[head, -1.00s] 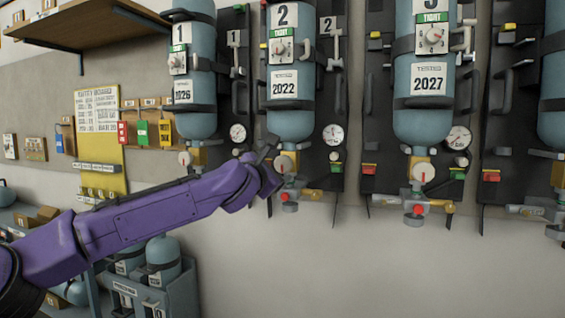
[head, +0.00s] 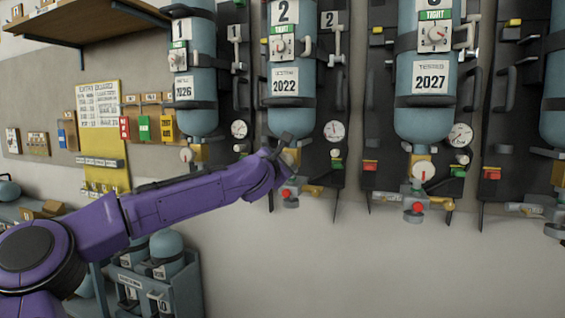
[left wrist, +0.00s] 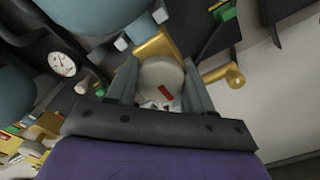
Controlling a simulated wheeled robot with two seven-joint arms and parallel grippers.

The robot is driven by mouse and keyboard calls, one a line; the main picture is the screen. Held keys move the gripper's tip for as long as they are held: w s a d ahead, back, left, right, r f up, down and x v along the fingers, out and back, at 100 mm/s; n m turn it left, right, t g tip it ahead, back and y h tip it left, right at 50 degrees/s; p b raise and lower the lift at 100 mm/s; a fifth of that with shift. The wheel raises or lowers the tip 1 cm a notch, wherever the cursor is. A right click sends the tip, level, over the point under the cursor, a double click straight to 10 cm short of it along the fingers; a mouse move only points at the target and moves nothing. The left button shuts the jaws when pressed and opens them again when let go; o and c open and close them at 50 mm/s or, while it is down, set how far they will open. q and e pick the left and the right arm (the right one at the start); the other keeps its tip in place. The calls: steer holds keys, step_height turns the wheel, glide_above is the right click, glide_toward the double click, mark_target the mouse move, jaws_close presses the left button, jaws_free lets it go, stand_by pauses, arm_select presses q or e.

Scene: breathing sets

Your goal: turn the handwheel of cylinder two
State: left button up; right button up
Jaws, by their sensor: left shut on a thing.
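Cylinder two (head: 291,112) is a blue-grey bottle strapped upright to a dark wall panel, with a "2" label, a green TIGHT tag and a 2022 card. Its handwheel (left wrist: 158,76) is a round pale disc with a red mark, below the bottle by the brass valve (left wrist: 155,45). My left gripper (head: 287,150) is at this handwheel; in the left wrist view its fingers (left wrist: 160,88) stand on both sides of the disc, shut on it. In the head view the gripper hides much of the handwheel. My right gripper is not in view.
A gauge (head: 335,131) sits right of cylinder two. Cylinder one (head: 190,70) and cylinder three (head: 425,115) hang on either side, with similar valves. A shelf (head: 90,25) juts out at upper left.

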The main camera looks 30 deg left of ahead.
arm_select(q)
steer(key=o, duration=1)
steer(key=shift+o, duration=0.2)
steer(key=b+v, duration=0.3)
steer(key=v, duration=0.7)
steer(key=shift+s, duration=0.25)
steer(key=shift+a+f, duration=0.1)
